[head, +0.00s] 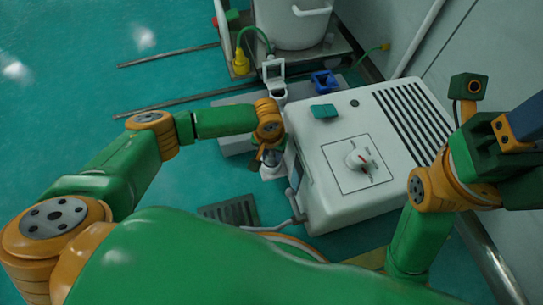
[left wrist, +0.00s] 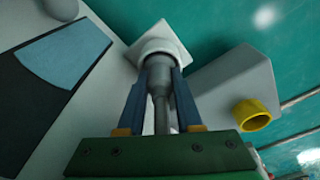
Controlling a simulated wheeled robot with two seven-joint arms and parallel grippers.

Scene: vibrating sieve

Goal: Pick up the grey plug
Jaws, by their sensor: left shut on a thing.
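The grey plug (left wrist: 159,88) shows in the left wrist view between the blue fingers of my left gripper (left wrist: 160,70). The gripper is shut on it. The plug's far end meets a white socket with a square flange (left wrist: 172,38); I cannot tell how deep it sits. In the head view my left gripper (head: 269,152) points down at the left side of the white machine, just above the white socket (head: 272,173), and mostly hides the plug. My right gripper (head: 524,125) is at the right edge, partly cut off, and its opening cannot be judged.
The white machine (head: 325,205) with a knob (head: 358,158) and black vents stands right of my left gripper. Behind it are a blue socket (head: 324,81), a white open-lidded socket (head: 274,72) and a yellow plug (head: 241,62). Green floor (head: 60,120) is free at left.

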